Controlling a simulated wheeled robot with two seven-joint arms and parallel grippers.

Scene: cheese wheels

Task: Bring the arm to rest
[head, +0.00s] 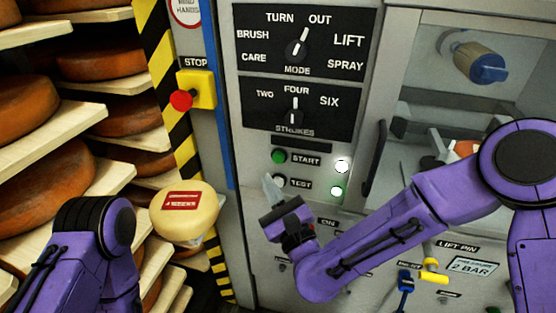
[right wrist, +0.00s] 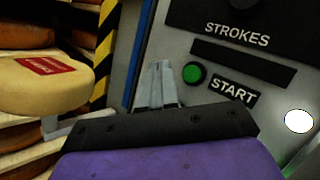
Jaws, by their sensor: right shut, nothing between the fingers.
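The START button (head: 278,156) stands apart from the fingertips in the head view, up and to the right. My right arm (head: 385,230) reaches in from the right, bent at the elbow. My left arm (head: 95,250) shows at lower left; its gripper is out of view.
A pale cheese wheel (head: 183,222) with a red label stands between my left arm and the panel. Shelves of orange wheels (head: 50,180) fill the left. A white lamp (head: 342,166) and a green lamp (head: 336,191) glow.

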